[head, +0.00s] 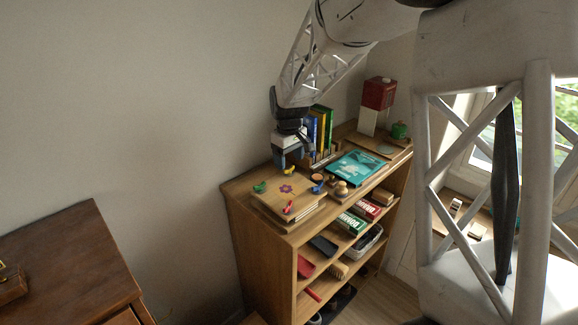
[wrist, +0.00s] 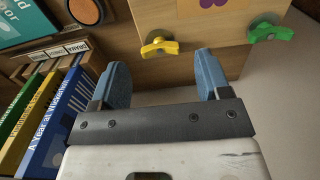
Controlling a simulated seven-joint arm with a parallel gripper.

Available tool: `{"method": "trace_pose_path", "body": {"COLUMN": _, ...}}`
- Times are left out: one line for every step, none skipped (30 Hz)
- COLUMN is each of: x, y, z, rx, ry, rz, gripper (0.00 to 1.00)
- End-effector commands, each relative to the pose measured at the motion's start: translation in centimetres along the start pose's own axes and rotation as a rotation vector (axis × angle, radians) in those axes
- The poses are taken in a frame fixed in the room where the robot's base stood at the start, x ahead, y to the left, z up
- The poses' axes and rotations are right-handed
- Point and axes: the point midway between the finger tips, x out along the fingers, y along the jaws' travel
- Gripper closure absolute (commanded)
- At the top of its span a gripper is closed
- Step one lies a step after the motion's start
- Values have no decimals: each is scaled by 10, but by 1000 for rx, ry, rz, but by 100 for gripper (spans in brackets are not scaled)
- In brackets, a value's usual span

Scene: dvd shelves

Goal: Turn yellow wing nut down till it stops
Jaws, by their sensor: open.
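The yellow wing nut (head: 289,170) sits at a back corner of a wooden flower press (head: 272,192) on top of the shelf unit. In the wrist view the yellow wing nut (wrist: 159,46) lies just beyond and between my fingertips, its wings roughly level across the picture. My gripper (head: 292,163) is open and empty, hanging close to the nut; its blue fingers (wrist: 162,66) show a clear gap with nothing between them. A green wing nut (head: 260,187), a red one (head: 288,207) and a blue one (head: 317,189) stand at the other corners.
Upright books (head: 323,130) stand close to the right of my gripper. A teal book (head: 357,168) lies flat farther right, with a wooden knobbed object (head: 341,188) in front. A red and white box (head: 377,105) stands at the far end. The wall is behind.

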Motion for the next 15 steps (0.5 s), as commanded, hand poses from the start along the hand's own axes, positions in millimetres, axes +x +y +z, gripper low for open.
{"method": "trace_pose_path", "body": {"x": 6, "y": 0, "z": 0, "rx": 0, "ry": 0, "rz": 0, "gripper": 30}}
{"method": "trace_pose_path", "body": {"x": 9, "y": 0, "z": 0, "rx": 0, "ry": 0, "rz": 0, "gripper": 30}}
{"method": "trace_pose_path", "body": {"x": 13, "y": 0, "z": 0, "rx": 0, "ry": 0, "rz": 0, "gripper": 30}}
{"method": "trace_pose_path", "body": {"x": 16, "y": 0, "z": 0, "rx": 0, "ry": 0, "rz": 0, "gripper": 30}}
{"method": "trace_pose_path", "body": {"x": 19, "y": 0, "z": 0, "rx": 0, "ry": 0, "rz": 0, "gripper": 30}}
{"method": "trace_pose_path", "body": {"x": 22, "y": 0, "z": 0, "rx": 0, "ry": 0, "rz": 0, "gripper": 30}}
{"method": "trace_pose_path", "body": {"x": 24, "y": 0, "z": 0, "rx": 0, "ry": 0, "rz": 0, "gripper": 30}}
{"method": "trace_pose_path", "body": {"x": 25, "y": 0, "z": 0, "rx": 0, "ry": 1, "rz": 0, "gripper": 30}}
{"method": "trace_pose_path", "body": {"x": 27, "y": 0, "z": 0, "rx": 0, "ry": 1, "rz": 1, "gripper": 30}}
{"method": "trace_pose_path", "body": {"x": 28, "y": 0, "z": 0, "rx": 0, "ry": 1, "rz": 1, "gripper": 30}}
{"method": "trace_pose_path", "body": {"x": 29, "y": 0, "z": 0, "rx": 0, "ry": 1, "rz": 1, "gripper": 30}}
{"method": "trace_pose_path", "body": {"x": 29, "y": 0, "z": 0, "rx": 0, "ry": 1, "rz": 1, "gripper": 30}}
{"method": "trace_pose_path", "body": {"x": 30, "y": 0, "z": 0, "rx": 0, "ry": 1, "rz": 1, "gripper": 30}}
{"method": "trace_pose_path", "body": {"x": 30, "y": 0, "z": 0, "rx": 0, "ry": 1, "rz": 1, "gripper": 30}}
{"method": "trace_pose_path", "body": {"x": 30, "y": 0, "z": 0, "rx": 0, "ry": 1, "rz": 1, "gripper": 30}}
